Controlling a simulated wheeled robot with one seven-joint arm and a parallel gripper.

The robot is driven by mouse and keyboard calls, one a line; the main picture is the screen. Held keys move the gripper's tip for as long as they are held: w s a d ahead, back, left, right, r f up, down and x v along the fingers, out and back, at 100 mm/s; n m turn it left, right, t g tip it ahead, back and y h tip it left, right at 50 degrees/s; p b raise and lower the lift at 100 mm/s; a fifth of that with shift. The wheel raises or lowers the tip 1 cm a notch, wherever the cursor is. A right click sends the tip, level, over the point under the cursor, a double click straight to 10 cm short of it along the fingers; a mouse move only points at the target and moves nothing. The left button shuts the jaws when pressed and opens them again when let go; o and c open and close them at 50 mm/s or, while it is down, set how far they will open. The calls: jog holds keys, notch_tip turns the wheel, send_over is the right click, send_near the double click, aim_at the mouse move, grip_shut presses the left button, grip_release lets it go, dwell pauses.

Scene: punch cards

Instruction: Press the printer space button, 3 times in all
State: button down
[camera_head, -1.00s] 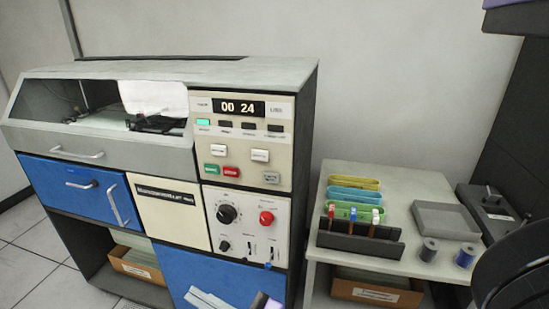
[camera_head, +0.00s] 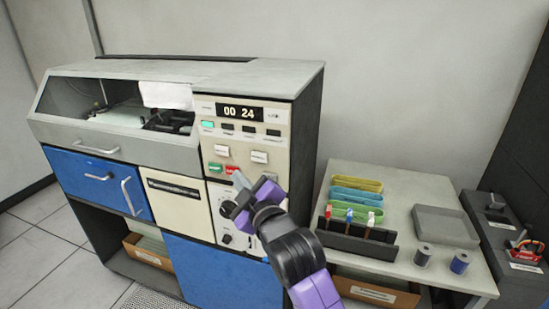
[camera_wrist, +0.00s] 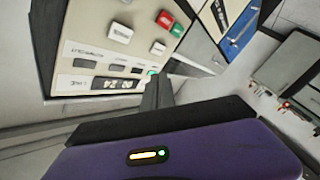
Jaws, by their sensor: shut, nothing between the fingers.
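The printer (camera_head: 120,140) has a cream control panel (camera_head: 240,140) on its right part. Two white buttons show on it, a left one (camera_head: 222,151) and a right one (camera_head: 259,157); their labels are too small to read, so I cannot tell which is space. Below are a green button (camera_head: 215,168) and a red button (camera_head: 232,171). My gripper (camera_head: 240,180) is shut and empty in front of the lower panel, hiding part of it. In the wrist view, its fingers (camera_wrist: 157,95) point towards the panel, with the left white button (camera_wrist: 158,47) and right white button (camera_wrist: 120,33) beyond.
The display (camera_head: 239,112) reads 00 24, and a green lamp (camera_head: 208,125) is lit below it. A knob panel sits lower, partly behind my arm. A side table at right carries a card rack (camera_head: 355,240), a grey tray (camera_head: 445,226) and two spools.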

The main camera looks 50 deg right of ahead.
jog(key=shift+s+d+f+n+g, duration=0.1)
jog(key=shift+f+n+g, duration=0.1)
jog(key=shift+f, duration=0.2)
jog(key=shift+s+d+f+n+g, duration=0.1)
jog(key=shift+f+n, duration=0.1)
jog(key=shift+f, duration=0.15)
jog(key=shift+w, duration=0.1)
jog(key=p, duration=0.2)
send_near(252, 157)
jog(key=shift+w+a+x, duration=0.1)
jog(key=shift+a+x, duration=0.1)
jog(key=shift+x, duration=0.95)
jog(key=shift+w+a+x, duration=0.1)
jog(key=shift+a+x, duration=0.15)
jog(key=shift+x, duration=0.95)
jog(key=shift+d, duration=0.1)
jog(key=shift+w+d, duration=0.15)
jog(key=shift+d, duration=0.1)
jog(key=shift+w+d, duration=0.15)
jog(key=shift+d, duration=0.25)
dwell(0.5)
jog(key=shift+a+p, duration=0.1)
jog(key=shift+p, duration=0.2)
jog(key=shift+s+a, duration=0.3)
jog(key=shift+a, duration=0.4)
